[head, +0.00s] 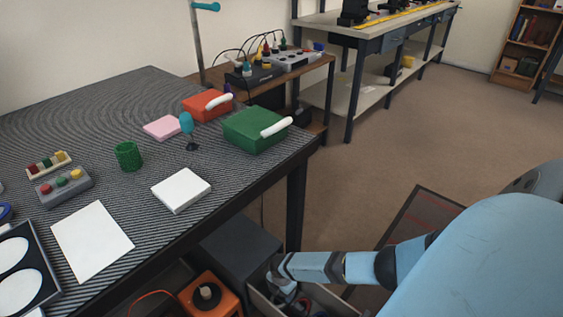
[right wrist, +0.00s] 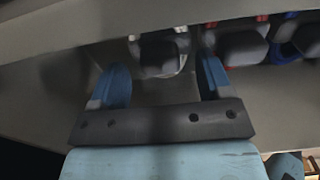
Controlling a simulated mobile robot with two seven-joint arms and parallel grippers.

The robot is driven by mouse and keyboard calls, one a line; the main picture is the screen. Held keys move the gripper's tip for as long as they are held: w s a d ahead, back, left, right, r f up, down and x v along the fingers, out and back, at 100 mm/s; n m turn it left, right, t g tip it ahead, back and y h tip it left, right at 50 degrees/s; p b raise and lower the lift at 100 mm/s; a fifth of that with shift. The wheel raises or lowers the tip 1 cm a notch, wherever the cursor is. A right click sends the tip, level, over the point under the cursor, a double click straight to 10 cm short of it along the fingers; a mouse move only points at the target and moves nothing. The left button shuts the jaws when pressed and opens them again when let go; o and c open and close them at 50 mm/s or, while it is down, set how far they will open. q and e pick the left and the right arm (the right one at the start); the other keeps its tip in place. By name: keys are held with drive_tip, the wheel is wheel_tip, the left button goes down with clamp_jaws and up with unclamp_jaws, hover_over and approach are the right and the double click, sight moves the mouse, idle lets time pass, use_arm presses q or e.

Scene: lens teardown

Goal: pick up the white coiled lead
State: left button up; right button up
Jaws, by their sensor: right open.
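In the right wrist view a white coiled lead (right wrist: 183,62) lies in an open drawer, with a dark grey block over its middle, so that only parts of its white edge show. My right gripper (right wrist: 162,66) is open, with its two blue fingers on either side of the lead and apart from each other. Whether the fingers touch the lead I cannot tell. In the head view my right gripper (head: 287,290) reaches down into the drawer (head: 262,303), where the lead cannot be made out. My left gripper is not in view.
A red coiled lead (right wrist: 209,40) and a blue one (right wrist: 287,52) lie to the right in the drawer, with dark blocks. The drawer wall (right wrist: 60,47) runs close by. The striped table (head: 225,180) and an orange box (head: 208,293) stand left of the drawer.

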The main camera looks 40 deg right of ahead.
drive_tip(key=shift+r, duration=0.1)
drive_tip(key=shift+c, duration=0.4)
drive_tip(key=c, duration=1.2)
